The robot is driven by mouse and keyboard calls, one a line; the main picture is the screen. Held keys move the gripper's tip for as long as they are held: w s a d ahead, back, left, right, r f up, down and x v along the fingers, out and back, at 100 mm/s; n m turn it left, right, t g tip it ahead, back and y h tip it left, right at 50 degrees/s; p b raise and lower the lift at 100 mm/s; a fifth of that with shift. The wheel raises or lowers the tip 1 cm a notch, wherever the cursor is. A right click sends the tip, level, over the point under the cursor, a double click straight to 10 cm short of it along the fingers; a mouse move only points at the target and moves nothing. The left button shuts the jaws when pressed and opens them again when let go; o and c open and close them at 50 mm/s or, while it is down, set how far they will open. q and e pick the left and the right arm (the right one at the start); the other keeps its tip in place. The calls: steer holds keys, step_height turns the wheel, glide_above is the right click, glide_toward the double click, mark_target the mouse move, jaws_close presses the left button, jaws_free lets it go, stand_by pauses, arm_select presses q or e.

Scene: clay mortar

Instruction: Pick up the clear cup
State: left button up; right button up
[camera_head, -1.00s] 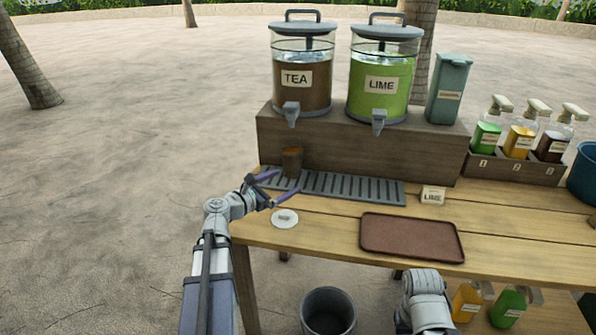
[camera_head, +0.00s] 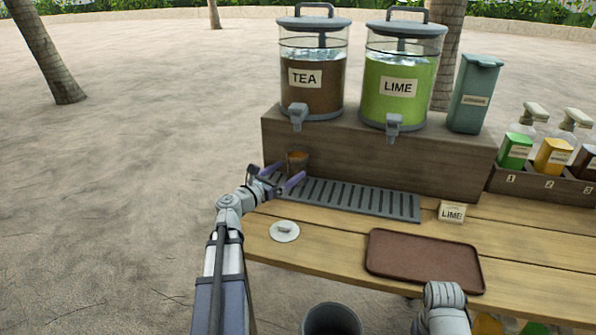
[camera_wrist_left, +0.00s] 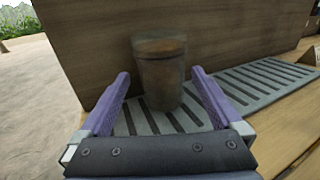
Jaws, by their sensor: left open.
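The clear cup (camera_head: 298,160), holding brown drink, stands upright on the grey slotted drip tray (camera_head: 350,197), below the TEA dispenser's spout. My left gripper (camera_head: 285,173) is open right at the cup, its purple fingers pointing toward it. In the left wrist view the cup (camera_wrist_left: 160,72) appears centred between the two fingers (camera_wrist_left: 160,88), with a gap showing on each side. How deep the cup sits between them is hard to tell. My right arm shows at the bottom of the head view; its gripper is out of view.
The TEA dispenser (camera_head: 312,80) and LIME dispenser (camera_head: 402,85) stand on a wooden riser (camera_head: 400,158) behind the cup. A white lid (camera_head: 285,231), a brown tray (camera_head: 424,260) and a LIME card (camera_head: 452,212) lie in front. A bin (camera_head: 331,320) stands below the table edge.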

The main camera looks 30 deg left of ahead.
mark_target(292, 169)
arm_select(q)
steer(key=shift+w+d, duration=0.25)
steer(key=shift+w, duration=1.05)
steer(key=shift+w+d, duration=0.25)
steer(key=shift+w, duration=1)
steer(key=shift+c, duration=0.4)
jaws_close()
steer(key=shift+s+r, duration=0.1)
